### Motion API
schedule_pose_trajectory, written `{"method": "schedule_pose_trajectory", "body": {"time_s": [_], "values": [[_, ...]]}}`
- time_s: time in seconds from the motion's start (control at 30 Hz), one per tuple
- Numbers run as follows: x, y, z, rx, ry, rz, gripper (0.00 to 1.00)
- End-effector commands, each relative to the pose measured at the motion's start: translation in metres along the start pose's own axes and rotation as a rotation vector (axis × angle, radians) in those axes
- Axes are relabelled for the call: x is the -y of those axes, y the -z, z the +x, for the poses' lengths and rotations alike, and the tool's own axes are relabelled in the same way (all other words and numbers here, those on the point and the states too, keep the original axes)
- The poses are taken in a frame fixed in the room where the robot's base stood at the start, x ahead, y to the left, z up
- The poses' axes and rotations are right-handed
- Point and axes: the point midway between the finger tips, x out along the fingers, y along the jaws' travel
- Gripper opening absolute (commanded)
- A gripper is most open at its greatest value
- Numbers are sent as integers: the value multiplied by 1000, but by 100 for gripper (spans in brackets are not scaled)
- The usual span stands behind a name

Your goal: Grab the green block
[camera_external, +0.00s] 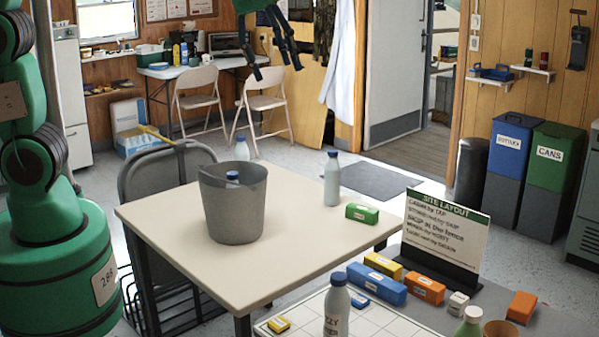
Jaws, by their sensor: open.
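The green block (362,213) lies on the cream table (290,262), near its right corner. It has a white label on its side. A white bottle with a blue cap (332,182) stands just behind and left of it. My gripper (277,62) hangs at the top of the picture, its dark fingers apart and empty. It is well above the table in the picture and apart from the block. Its upper part is cut off by the top edge.
A grey bucket (234,215) with a blue-capped bottle showing inside stands on the table's left half. Another bottle (242,149) shows behind it. A nearer surface holds the site layout sign (440,236), a blue block (377,286), an orange block (521,307) and bottles.

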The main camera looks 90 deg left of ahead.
Motion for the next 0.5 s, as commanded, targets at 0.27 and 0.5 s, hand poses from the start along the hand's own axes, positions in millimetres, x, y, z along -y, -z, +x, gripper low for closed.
{"method": "schedule_pose_trajectory", "body": {"time_s": [0.27, 0.5], "values": [[57, 40, 45, 49, -7, 50, 68], [107, 67, 90, 86, -17, 97, 68]]}}
